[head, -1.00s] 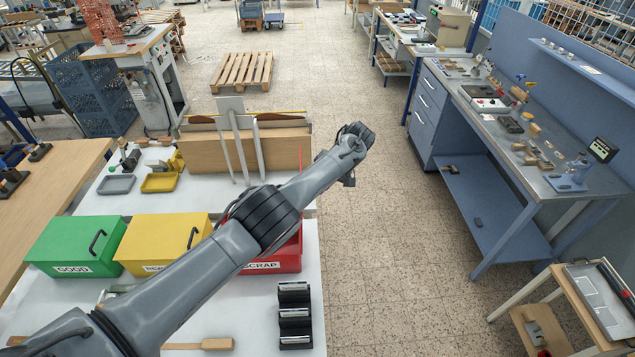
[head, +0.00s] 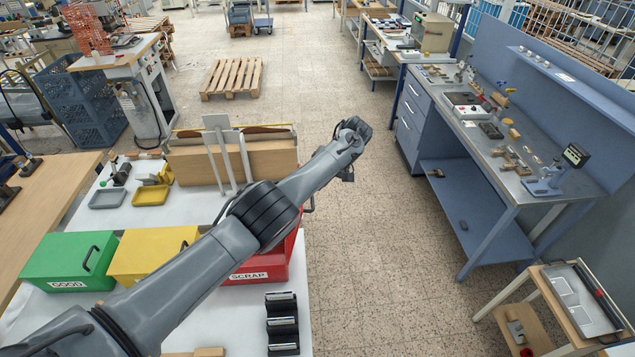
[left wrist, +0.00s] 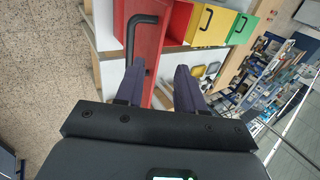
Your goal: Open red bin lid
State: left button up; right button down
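The red bin (head: 262,273), labelled SCRAP, is at the right end of a row of bins in the head view, largely covered by my left arm. In the left wrist view its red lid (left wrist: 143,60) with a black bar handle (left wrist: 131,40) fills the space in front of my left gripper (left wrist: 161,67). The gripper's two dark fingers are apart with nothing held between them. The handle is just beyond the left-hand fingertip; I cannot tell whether they touch. My right gripper is not in view.
A yellow bin (head: 150,252) and a green bin (head: 68,262) stand left of the red one. A black stacked holder (head: 282,325) is in front. A wooden box (head: 215,165) is behind. Open floor lies right of the white table (head: 190,210).

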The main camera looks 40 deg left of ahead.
pick_arm(q)
jog(key=shift+v, duration=0.85)
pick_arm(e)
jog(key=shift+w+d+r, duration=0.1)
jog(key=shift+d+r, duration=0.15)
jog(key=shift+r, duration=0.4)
